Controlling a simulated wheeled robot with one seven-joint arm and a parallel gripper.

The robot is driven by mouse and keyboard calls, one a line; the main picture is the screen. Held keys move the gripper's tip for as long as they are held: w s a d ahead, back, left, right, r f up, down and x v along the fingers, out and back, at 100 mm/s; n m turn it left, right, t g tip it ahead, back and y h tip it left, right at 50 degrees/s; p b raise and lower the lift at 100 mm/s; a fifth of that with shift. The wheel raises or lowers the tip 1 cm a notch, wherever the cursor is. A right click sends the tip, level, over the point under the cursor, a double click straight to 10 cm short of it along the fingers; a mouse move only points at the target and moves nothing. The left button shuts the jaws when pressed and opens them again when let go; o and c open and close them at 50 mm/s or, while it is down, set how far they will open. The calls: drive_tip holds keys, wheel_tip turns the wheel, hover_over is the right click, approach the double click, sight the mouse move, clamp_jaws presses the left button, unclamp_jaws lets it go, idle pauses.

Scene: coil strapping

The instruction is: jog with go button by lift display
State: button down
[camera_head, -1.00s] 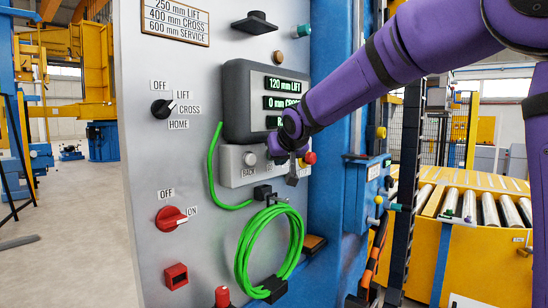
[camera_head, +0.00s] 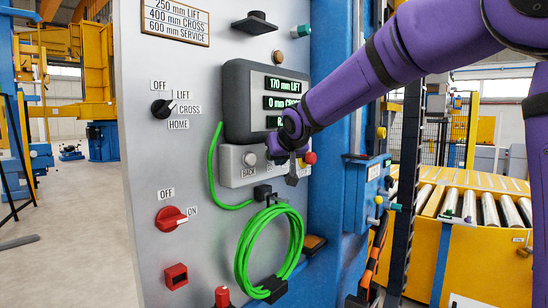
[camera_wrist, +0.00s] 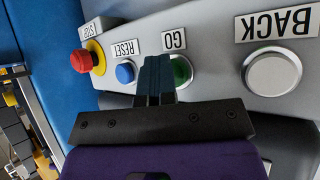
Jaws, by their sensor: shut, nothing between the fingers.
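The lift display (camera_head: 286,84) is the top line of a dark display box and reads "170 mm LIFT"; the line below reads "0 mm CROSS", and the lowest line is mostly hidden by my arm. My gripper (camera_head: 290,170) is at the button box below the display. In the wrist view my shut, empty gripper (camera_wrist: 156,62) covers part of the green GO button (camera_wrist: 182,71), with its fingertips at the button. Whether they touch or press it I cannot tell. In the head view the GO button is hidden behind my gripper.
The BACK button (camera_wrist: 273,72), blue RESET button (camera_wrist: 125,72) and red STOP button (camera_wrist: 82,62) flank GO. A selector knob (camera_head: 162,108) points between LIFT and CROSS. A red switch (camera_head: 171,218) and a coiled green cable (camera_head: 246,252) are lower on the panel.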

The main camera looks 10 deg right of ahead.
drive_tip(key=shift+s+d, duration=0.1)
drive_tip(key=shift+s, duration=0.05)
drive_tip(key=shift+s+d, duration=0.4)
drive_tip(key=shift+s, duration=0.2)
drive_tip(key=s+d, duration=0.1)
drive_tip(key=s, duration=0.1)
drive_tip(key=s+d, duration=0.2)
idle(0.7)
